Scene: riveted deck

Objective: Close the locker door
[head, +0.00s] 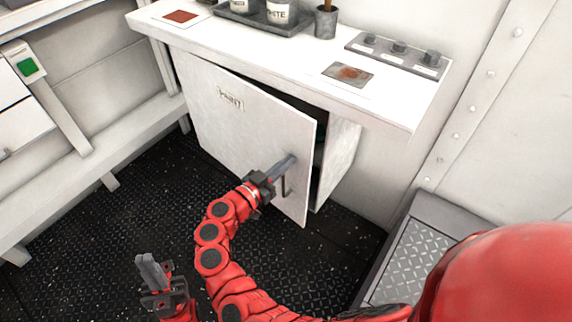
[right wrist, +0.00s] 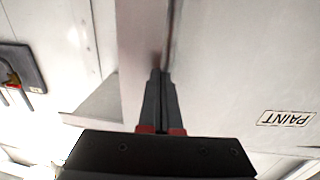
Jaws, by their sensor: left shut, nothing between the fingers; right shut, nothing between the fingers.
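The white locker door (head: 240,125) stands partly open below the counter, with a dark gap along its right edge. It bears a PAINT label (head: 230,97), which shows upside down in the right wrist view (right wrist: 286,118). A dark handle (head: 286,187) sits near the door's free edge. My right gripper (head: 291,159) is shut and empty, its fingertips in front of the door just above the handle. I cannot tell whether they touch the door. Its closed fingers also show in the right wrist view (right wrist: 160,75). My left gripper (head: 146,259) is shut and empty, low over the floor at left.
The white counter (head: 310,55) overhangs the locker and holds a tray (head: 243,16) of tins, a dark cup (head: 326,22) and a knob panel (head: 398,55). A white bench (head: 105,138) runs along the left. A grey metal step (head: 425,245) stands at right. Dark floor lies between.

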